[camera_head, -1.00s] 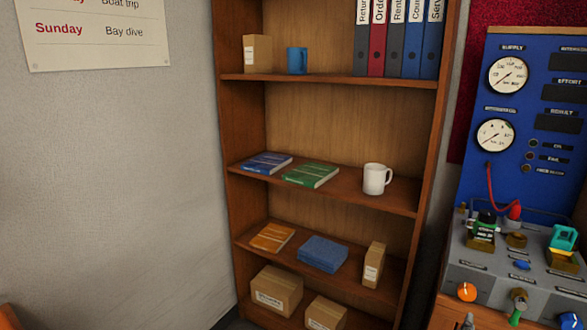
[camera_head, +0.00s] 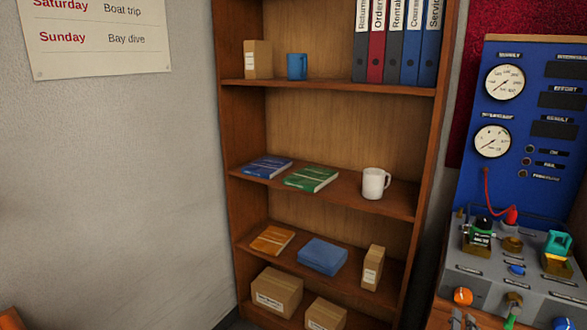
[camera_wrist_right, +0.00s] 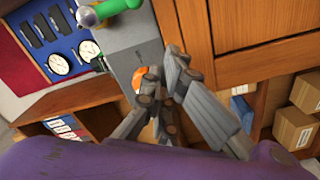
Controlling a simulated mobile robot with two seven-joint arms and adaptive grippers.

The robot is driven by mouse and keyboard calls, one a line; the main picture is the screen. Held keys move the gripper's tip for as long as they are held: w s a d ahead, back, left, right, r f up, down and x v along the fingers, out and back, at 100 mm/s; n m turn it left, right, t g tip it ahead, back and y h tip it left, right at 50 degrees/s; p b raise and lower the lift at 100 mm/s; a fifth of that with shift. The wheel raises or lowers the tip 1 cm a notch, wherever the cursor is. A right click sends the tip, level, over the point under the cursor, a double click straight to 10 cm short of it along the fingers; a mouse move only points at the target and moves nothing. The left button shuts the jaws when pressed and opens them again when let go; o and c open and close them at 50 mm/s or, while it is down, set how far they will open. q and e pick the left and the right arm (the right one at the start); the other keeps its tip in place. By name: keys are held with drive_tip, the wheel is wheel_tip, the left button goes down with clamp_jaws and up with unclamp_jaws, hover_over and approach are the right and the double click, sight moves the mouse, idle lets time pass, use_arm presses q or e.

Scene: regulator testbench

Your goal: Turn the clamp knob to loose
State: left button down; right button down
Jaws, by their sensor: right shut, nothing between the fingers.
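The grey regulator bench (camera_head: 484,279) stands at the right of the head view. An orange knob (camera_head: 463,296) is on its front left; it also shows in the wrist view (camera_wrist_right: 139,77), partly behind a finger. No readable label tells which knob is the clamp knob. My right gripper (camera_wrist_right: 163,76) is shut and empty, its fingers close to the orange knob; contact cannot be told. In the head view only small grey parts of my right gripper (camera_head: 466,321) show at the bottom edge, just below that knob. My left gripper is out of view.
A small blue knob (camera_head: 517,271) and a brass knob (camera_head: 512,244) are farther back. The blue gauge panel (camera_head: 510,120) rises behind. A wooden bookshelf (camera_head: 428,150) stands left.

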sight(463, 297)
drive_tip(key=shift+x, duration=1.25)
drive_tip(key=shift+r, duration=0.45)
drive_tip(key=shift+w+r, duration=0.15)
drive_tip(key=shift+r, duration=0.1)
drive_tip(key=shift+s+d+r+p, duration=0.25)
drive_tip(key=shift+d+r+p, duration=0.1)
drive_tip(key=shift+d+r, duration=0.15)
drive_tip(key=shift+s+d+r+p, duration=0.1)
drive_tip(key=shift+r+p, duration=0.15)
drive_tip(key=shift+p, duration=0.05)
